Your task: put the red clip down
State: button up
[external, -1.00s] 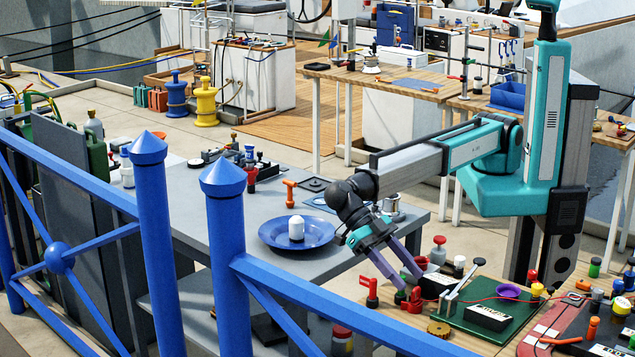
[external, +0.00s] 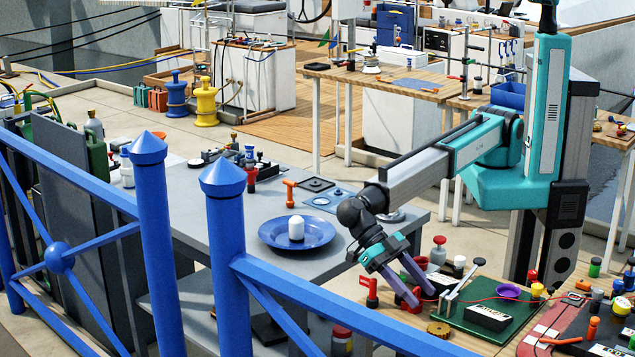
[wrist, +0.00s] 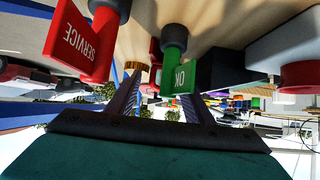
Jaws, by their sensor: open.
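My gripper (external: 424,299) is low over the front edge of the wooden bench, its two purple fingers apart. In the wrist view my gripper (wrist: 160,78) is also open, with the fingers on both sides of the picture's middle. A small red thing (external: 411,303) shows low at the fingertips, partly hidden by them. It may be the red clip; I cannot tell its shape or whether it touches a finger. In the wrist view a red shape (wrist: 155,50) shows behind the green OK tag, mostly hidden.
A red SERVICE tag (wrist: 82,40) and a green OK tag (wrist: 178,75) stand close to the fingers. A brass gear (external: 438,329) and a green board (external: 480,322) lie nearby. A blue plate (external: 272,243) is on the grey table.

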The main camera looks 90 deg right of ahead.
aim_at(417, 287)
dwell(0.3)
grip_shut()
jog(key=shift+r, duration=0.15)
jog(key=shift+r+b, duration=1.35)
jog(key=shift+r, duration=3.5)
